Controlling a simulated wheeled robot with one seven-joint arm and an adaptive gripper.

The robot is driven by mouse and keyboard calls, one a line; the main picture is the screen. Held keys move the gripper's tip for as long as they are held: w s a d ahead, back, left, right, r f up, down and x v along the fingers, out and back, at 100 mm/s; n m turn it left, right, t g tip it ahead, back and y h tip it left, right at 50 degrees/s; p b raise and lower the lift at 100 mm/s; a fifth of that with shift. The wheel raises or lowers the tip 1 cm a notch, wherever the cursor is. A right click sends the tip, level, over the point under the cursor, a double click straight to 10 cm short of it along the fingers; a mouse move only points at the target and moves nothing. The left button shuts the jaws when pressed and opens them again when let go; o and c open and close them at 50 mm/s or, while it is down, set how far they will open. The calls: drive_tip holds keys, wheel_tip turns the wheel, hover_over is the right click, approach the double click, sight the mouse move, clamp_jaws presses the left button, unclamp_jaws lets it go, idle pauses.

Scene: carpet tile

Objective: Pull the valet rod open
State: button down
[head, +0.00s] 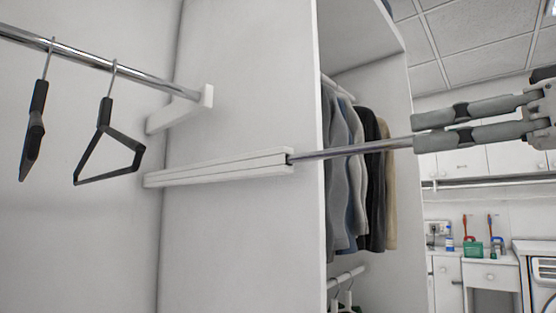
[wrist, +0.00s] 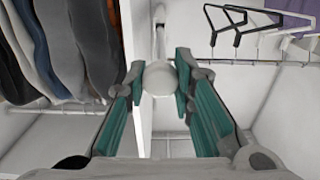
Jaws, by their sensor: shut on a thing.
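The valet rod (head: 355,149) is a thin metal bar. It sticks out to the right from a white housing (head: 225,168) fixed on the closet's side panel. My gripper (head: 418,132) is at the rod's right end, with its fingers shut on it. In the wrist view, a round pale knob (wrist: 160,79) sits between the fingertips of my gripper (wrist: 159,80), with the rod (wrist: 159,38) running away behind it. In the head view the fingers hide the knob.
A clothes rail (head: 100,62) with black hangers (head: 108,142) is at left. Jackets (head: 355,180) hang inside the closet behind the panel (head: 245,90). A counter with small items (head: 472,249) and a front-loading washer (head: 543,271) stand at the lower right.

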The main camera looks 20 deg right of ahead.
drive_tip(key=v, duration=0.6)
drive_tip(key=shift+r, duration=0.1)
drive_tip(key=c, duration=1.4)
unclamp_jaws()
drive_tip(key=shift+o, duration=0.2)
drive_tip(key=shift+s, duration=0.1)
drive_tip(key=v, duration=1.2)
drive_tip(key=shift+a, duration=0.1)
